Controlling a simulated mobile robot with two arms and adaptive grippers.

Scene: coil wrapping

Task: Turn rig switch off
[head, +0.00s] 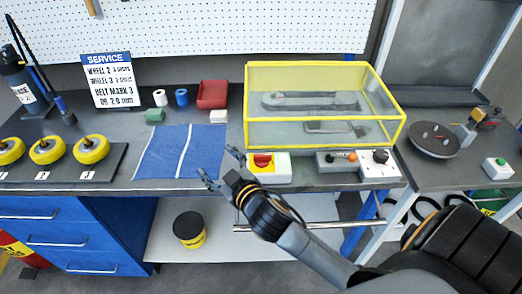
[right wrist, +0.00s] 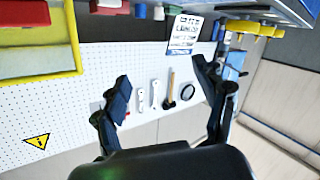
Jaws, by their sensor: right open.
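The rig switch is a red rotary knob (head: 262,160) on a yellow plate, on a white box (head: 282,168) at the bench's front edge, below the yellow-framed clear guard (head: 325,130). I cannot tell its on or off position. My right gripper (head: 220,163) is open and empty, its fingers just left of the switch and pointing left, over the bench's front edge. In the right wrist view the open fingers (right wrist: 160,75) have nothing between them. A red part (right wrist: 25,13) at that view's upper left appears to be the switch. My left gripper is not in view.
Right of the switch are a grey box with an orange-knobbed lever (head: 338,158) and a white box with a black knob (head: 380,160). A blue mat (head: 180,152) lies left of my gripper. Yellow wheels (head: 90,149) stand farther left. A round dark plate (head: 433,140) is at right.

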